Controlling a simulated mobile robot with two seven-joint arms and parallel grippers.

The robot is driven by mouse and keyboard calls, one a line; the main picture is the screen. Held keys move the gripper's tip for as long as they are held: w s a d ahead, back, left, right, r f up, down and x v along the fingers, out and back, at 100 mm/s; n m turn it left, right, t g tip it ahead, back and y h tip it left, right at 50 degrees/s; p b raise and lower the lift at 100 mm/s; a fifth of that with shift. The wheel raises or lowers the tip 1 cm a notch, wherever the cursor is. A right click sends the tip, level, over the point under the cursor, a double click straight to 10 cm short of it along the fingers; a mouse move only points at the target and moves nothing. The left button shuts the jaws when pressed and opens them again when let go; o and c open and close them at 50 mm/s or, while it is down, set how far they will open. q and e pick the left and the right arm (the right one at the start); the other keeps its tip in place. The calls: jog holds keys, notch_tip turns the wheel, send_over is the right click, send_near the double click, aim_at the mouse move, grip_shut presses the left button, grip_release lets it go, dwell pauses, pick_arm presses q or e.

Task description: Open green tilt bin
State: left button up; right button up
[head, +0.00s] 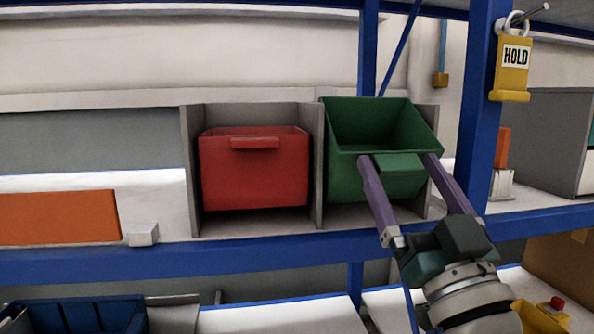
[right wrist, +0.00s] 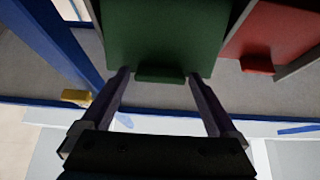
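The green tilt bin (head: 350,175) sits in the right bay of a grey two-bay holder on the shelf. It is tilted forward, with its top open and its inside showing. Its front also shows in the right wrist view (right wrist: 165,35). My right gripper (head: 395,158) is at the bin's front, its purple fingers spread wide on either side of the green handle (head: 400,164). In the right wrist view, the handle (right wrist: 160,75) lies between the fingertips with gaps on both sides. Whether a fingertip touches the bin's front, I cannot tell. My left gripper is out of view.
A red bin (head: 254,175) sits in the left bay, beside a grey divider (head: 318,170). A blue upright (head: 477,120) with a yellow HOLD tag (head: 512,68) stands close to the right of my gripper. The blue shelf edge (head: 250,258) runs below the bins.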

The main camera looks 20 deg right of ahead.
jog(key=shift+o, duration=0.2)
jog(key=b+v, duration=0.2)
jog(key=v, duration=0.8)
